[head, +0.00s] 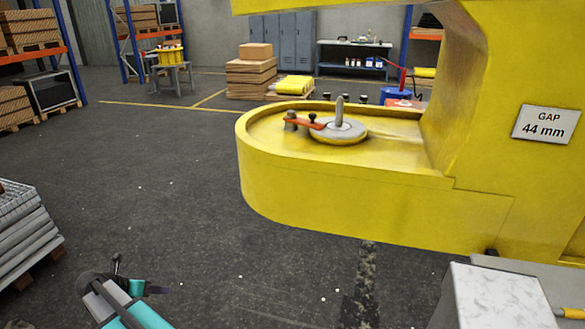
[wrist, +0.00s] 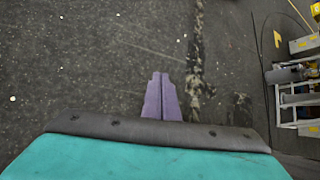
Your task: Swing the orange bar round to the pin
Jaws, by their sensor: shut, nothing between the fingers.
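The orange bar (head: 302,123) lies on the rounded lower jaw (head: 340,185) of a big yellow frame in the head view. The upright grey pin (head: 339,108) stands at the disc's middle, apart from the bar's tip. My gripper (head: 158,290) is far from the bar, low at the left over the floor. In the wrist view its purple fingers (wrist: 162,92) are together and empty.
The yellow upper arm overhangs the jaw, and the yellow column (head: 490,120) closes its right side, with a "GAP 44 mm" sign (head: 546,124). A grey stack (head: 25,232) stands at the left. Floor between my gripper and the jaw is clear.

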